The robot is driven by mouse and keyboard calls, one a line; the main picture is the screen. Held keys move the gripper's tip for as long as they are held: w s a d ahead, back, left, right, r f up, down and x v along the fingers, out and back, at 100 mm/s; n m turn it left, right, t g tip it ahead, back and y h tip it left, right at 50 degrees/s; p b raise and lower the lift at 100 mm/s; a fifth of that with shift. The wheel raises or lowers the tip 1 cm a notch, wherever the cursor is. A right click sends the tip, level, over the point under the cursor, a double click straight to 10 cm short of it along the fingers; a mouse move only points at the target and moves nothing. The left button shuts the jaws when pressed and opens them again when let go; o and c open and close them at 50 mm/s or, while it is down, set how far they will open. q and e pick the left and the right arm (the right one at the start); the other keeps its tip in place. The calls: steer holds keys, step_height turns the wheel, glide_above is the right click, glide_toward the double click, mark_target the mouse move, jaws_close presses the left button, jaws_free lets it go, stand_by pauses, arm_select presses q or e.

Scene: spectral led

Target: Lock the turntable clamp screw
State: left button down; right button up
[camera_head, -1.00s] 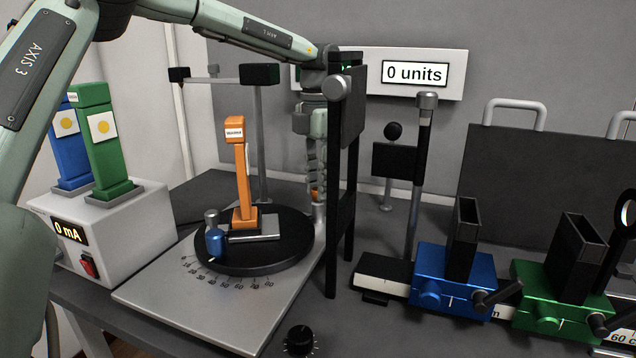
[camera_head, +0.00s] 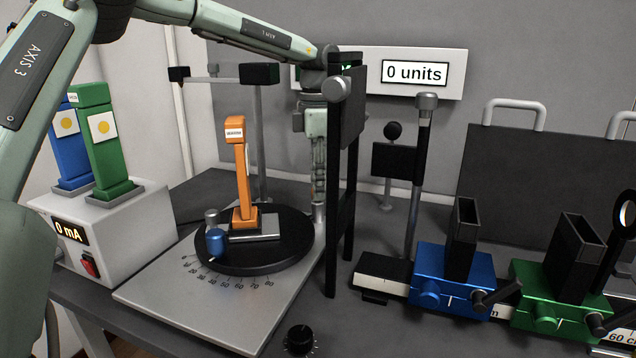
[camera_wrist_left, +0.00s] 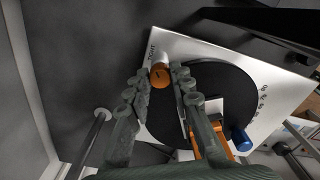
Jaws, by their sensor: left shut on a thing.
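The turntable (camera_head: 290,240) is a black disc on a light grey base plate with an angle scale. The clamp screw (camera_wrist_left: 159,76) has an orange top above a silver part and stands at the disc's edge in the wrist view, near printed lettering. My left gripper (camera_wrist_left: 160,80) is shut on it, with one finger on each side. In the head view my left gripper (camera_head: 318,195) points down at the disc's far right edge, and its fingers hide the orange top. A silver post (camera_head: 319,213) shows beneath. My right gripper is out of view.
An orange LED holder (camera_head: 240,180) and a blue knob-like part (camera_head: 215,241) stand on the turntable. A black stand (camera_head: 333,200) is close to the right of my left gripper. A box (camera_head: 110,225) reading 0 mA is at left. Blue (camera_head: 455,275) and green (camera_head: 550,290) mounts are at right.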

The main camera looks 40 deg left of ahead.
arm_select(q)
steer(key=c, duration=1.3)
jaws_free()
steer(key=shift+r, duration=0.15)
step_height(320, 180, up, 12)
steer(key=shift+f, duration=0.1)
